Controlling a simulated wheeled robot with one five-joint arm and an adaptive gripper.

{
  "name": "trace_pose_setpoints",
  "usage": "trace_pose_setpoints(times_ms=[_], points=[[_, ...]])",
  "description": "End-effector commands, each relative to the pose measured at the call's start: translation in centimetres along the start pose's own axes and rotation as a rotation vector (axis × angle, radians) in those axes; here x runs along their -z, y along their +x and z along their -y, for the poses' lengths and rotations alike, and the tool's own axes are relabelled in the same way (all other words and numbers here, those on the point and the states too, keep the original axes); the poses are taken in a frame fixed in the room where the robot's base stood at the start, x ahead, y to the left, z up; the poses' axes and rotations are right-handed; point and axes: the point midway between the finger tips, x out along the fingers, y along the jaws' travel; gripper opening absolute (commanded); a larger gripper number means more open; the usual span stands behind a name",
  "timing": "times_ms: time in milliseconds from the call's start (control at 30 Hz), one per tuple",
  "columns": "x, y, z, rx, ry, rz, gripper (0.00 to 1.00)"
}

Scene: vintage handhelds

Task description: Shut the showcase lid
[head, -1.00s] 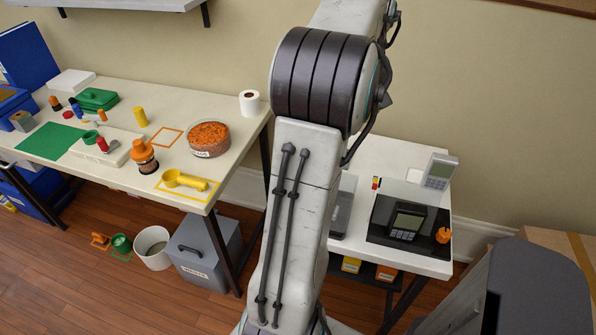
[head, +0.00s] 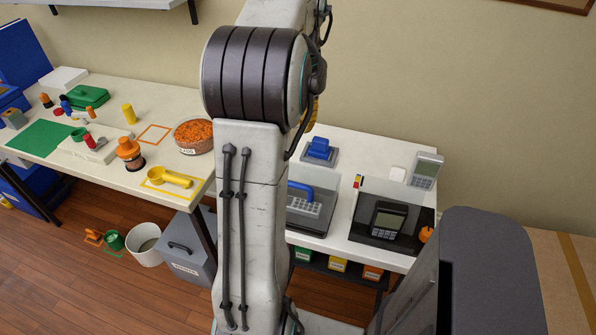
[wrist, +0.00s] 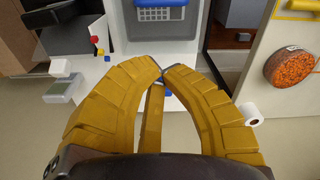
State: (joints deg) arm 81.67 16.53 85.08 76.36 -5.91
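The dark case also shows at the upper left of the wrist view (wrist: 38,17). My gripper (wrist: 161,69) has yellow fingers whose tips meet, with nothing visible held. It is above the right table, mostly hidden behind my arm in the head view.
A grey tray (head: 296,222) with a blue-handled, gridded piece (head: 312,200) sits left of the case. Behind are a blue object on a stand (head: 319,150) and a grey device (head: 425,170). A red-and-yellow piece (head: 357,182) stands by the case. Labelled bins (head: 338,264) are below.

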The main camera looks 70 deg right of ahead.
Motion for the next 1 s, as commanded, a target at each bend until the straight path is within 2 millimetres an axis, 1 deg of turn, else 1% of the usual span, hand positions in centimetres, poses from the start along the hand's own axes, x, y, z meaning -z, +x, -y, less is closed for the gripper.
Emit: trace_pose_setpoints(times_ms=[233, 367, 467, 567, 667, 1000], points=[[-0.4, 0.0, 0.0, 0.0, 0.19, 0.016, 0.0], [-0.4, 0.3, 0.0, 0.0, 0.236, 0.017, 0.0], [-0.4, 1.1, 0.0, 0.0, 0.245, 0.019, 0.0], [-0.5, 2.3, 0.0, 0.0, 0.244, 0.02, 0.0], [-0.5, 3.9, 0.0, 0.0, 0.244, 0.021, 0.0], [-0.6, 9.9, 0.0, 0.0, 0.242, 0.021, 0.0]])
